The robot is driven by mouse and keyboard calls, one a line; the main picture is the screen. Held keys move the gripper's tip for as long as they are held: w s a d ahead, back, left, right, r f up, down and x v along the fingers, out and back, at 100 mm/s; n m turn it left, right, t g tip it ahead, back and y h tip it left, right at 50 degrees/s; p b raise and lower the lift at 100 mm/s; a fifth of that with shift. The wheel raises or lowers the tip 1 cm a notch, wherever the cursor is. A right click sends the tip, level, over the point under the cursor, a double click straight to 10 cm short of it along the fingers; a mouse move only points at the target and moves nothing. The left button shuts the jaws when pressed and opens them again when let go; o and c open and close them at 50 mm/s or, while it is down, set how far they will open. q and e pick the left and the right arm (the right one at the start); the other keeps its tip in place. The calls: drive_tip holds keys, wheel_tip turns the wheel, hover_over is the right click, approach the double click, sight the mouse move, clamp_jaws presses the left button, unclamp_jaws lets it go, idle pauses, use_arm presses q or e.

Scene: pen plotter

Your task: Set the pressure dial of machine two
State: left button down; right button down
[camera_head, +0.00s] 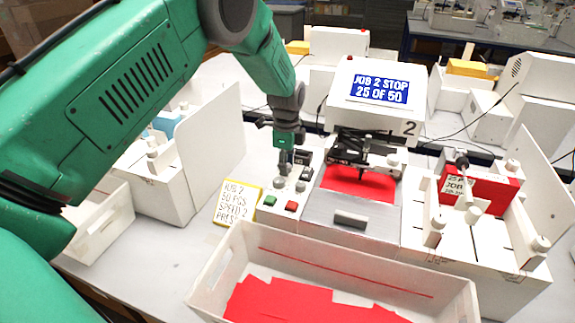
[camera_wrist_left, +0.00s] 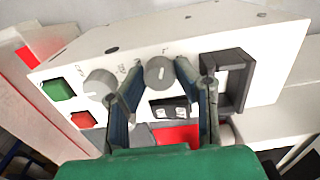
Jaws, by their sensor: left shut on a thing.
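Machine two (camera_head: 372,115) has a screen (camera_head: 379,88) reading "JOB 2 STOP 25 OF 50". Its control panel (camera_wrist_left: 130,50) carries two grey dials, a green button (camera_wrist_left: 58,89) and a red button (camera_wrist_left: 82,119). My left gripper (camera_wrist_left: 160,73) is shut on the grey dial (camera_wrist_left: 159,68) farther from the buttons, one finger on each side. It points down over the panel in the head view (camera_head: 285,167). The other dial (camera_wrist_left: 100,84) is free, beside the fingers. The dial labels are too small to read surely. My right gripper is not in view.
A yellow-edged note (camera_head: 236,203) beside the panel reads "JOB 2, 50 PGS, SPEED 2, PRESS", its end unclear. A white bin (camera_head: 222,255) with red sheets stands in front. A black handle-like frame (camera_wrist_left: 228,80) rises from the panel close to the fingers.

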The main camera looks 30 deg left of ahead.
use_arm(q)
drive_tip(key=shift+w, duration=0.1)
drive_tip(key=c, duration=1.3)
unclamp_jaws()
drive_tip(key=shift+o, duration=0.2)
